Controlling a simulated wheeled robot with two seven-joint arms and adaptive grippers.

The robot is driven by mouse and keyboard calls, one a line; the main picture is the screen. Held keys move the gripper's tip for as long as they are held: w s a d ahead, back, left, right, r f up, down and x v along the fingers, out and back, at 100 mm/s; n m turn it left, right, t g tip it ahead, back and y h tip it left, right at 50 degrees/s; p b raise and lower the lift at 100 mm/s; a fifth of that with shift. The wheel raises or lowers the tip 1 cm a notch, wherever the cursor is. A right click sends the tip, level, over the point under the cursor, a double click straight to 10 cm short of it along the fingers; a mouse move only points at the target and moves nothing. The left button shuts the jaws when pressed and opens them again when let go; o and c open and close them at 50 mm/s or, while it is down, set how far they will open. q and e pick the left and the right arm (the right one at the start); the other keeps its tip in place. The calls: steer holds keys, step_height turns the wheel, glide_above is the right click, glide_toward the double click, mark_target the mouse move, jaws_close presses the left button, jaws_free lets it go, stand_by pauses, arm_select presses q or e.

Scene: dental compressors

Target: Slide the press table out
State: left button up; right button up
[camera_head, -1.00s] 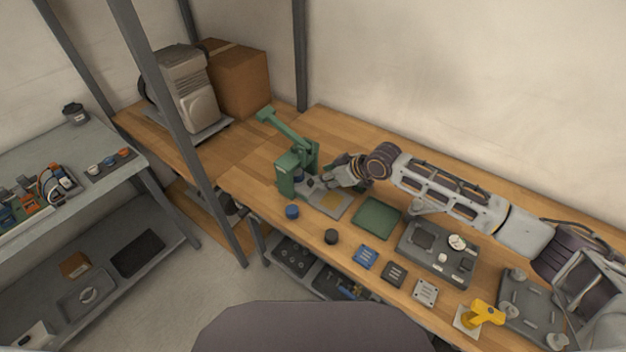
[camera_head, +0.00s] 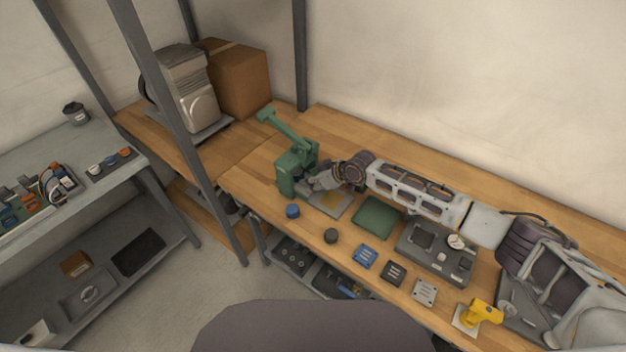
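The green press (camera_head: 291,168) stands on the wooden bench with its lever arm (camera_head: 285,126) raised toward the upper left. Its press table, a flat grey plate with a yellowish patch (camera_head: 332,201), lies at the press's front right, partly hidden by my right gripper. My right gripper (camera_head: 317,183) reaches in from the right, its fingers low at the press's front, by the near end of the plate. The fingers are small and overlap the press, so contact and opening cannot be told. My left gripper is not in view.
A blue cap (camera_head: 292,211), a black cap (camera_head: 331,236), a green pad (camera_head: 377,216) and small blocks lie on the bench. A grey fixture (camera_head: 436,252) and a yellow tool (camera_head: 482,311) are to the right. A grey post (camera_head: 180,125) rises left of the press.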

jaws_close()
stand_by(0.3)
